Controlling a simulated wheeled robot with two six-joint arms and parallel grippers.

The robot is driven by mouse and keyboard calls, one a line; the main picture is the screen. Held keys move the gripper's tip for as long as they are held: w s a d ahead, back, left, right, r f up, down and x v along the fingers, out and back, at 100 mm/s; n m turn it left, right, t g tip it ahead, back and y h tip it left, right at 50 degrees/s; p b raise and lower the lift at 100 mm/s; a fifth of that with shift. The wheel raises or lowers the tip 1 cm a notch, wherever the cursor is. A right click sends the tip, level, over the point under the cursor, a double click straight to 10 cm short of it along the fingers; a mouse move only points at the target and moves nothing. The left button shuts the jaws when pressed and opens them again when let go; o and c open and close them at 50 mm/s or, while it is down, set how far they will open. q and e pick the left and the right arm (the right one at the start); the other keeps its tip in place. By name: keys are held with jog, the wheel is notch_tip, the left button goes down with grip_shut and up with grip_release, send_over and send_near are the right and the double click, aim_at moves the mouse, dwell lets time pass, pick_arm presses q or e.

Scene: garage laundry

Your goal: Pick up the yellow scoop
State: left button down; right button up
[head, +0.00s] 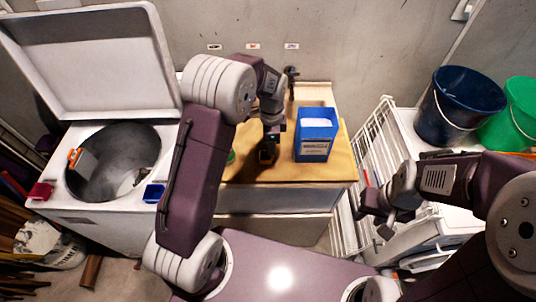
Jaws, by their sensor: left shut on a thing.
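My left gripper (267,153) points down over the wooden counter top, just left of a blue box of powder. It is shut on a small dark-yellow thing, seemingly the yellow scoop (266,156). The fingers hide most of the scoop, and I cannot tell whether it touches the counter. My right gripper (374,219) is at the right, in front of the white rack, with its fingers apart and nothing seen between them.
The blue box (316,134) stands on the wooden counter (336,168). An open top-loading washer (108,222) is at the left, with an orange-and-grey item in its drum. A white wire rack (378,135), a navy bucket (458,103) and a green bucket (519,112) are at the right.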

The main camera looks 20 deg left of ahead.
pick_arm(q)
jog(key=shift+r, duration=0.1)
dwell(0.7)
jog(key=shift+w+r, duration=0.1)
jog(key=shift+r, duration=0.15)
jog(key=r, duration=0.2)
jog(key=d+r, duration=0.1)
jog(key=r, duration=0.1)
jog(key=shift+s+b, duration=0.2)
jog(key=shift+b, duration=0.15)
jog(key=s+d+r, duration=0.4)
jog(key=d+r, duration=0.2)
jog(key=d, duration=0.3)
jog(key=shift+s+d+r+b, duration=0.2)
jog(key=shift+s+d+b, duration=0.15)
jog(key=shift+b, duration=0.1)
jog(key=shift+a, duration=0.1)
